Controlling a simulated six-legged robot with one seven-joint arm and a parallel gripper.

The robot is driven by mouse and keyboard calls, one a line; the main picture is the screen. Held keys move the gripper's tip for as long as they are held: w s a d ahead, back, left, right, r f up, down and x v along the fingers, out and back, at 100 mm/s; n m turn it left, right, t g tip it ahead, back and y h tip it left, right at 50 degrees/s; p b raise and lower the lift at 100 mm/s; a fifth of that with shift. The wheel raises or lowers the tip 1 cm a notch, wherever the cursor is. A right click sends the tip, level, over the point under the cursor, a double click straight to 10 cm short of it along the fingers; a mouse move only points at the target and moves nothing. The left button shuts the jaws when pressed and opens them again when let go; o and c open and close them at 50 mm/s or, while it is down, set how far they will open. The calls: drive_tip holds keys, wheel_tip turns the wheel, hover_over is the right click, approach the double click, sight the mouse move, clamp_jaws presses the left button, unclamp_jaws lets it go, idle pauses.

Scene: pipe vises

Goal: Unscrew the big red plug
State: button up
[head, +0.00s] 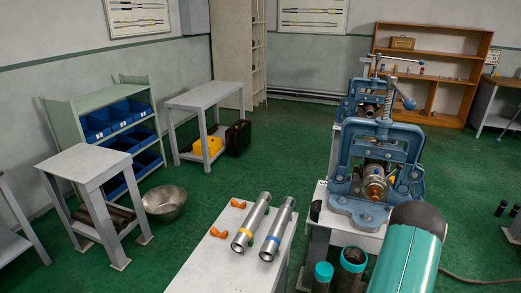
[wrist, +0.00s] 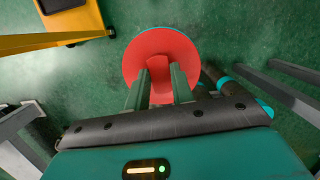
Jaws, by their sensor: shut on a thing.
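The big red plug (wrist: 140,58) shows in the wrist view as a round red disc with a thin teal rim at its upper right edge. The fingers and gripper body cover the lower part of the plug. What the plug sits in is hidden beneath it. I cannot make out the plug or my gripper in the head view.
In the head view, blue pipe vises (head: 376,160) stand on a bench at centre right. Two metal pipes (head: 251,222) lie on a white table (head: 205,262) with orange fittings (head: 238,203). Teal-ended pipes (head: 352,257) stand at the bottom. Green floor is open at centre.

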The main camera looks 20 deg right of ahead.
clamp_jaws()
drive_tip(key=shift+r, duration=0.65)
drive_tip(key=shift+r, duration=1.8)
drive_tip(key=shift+s+a, duration=0.1)
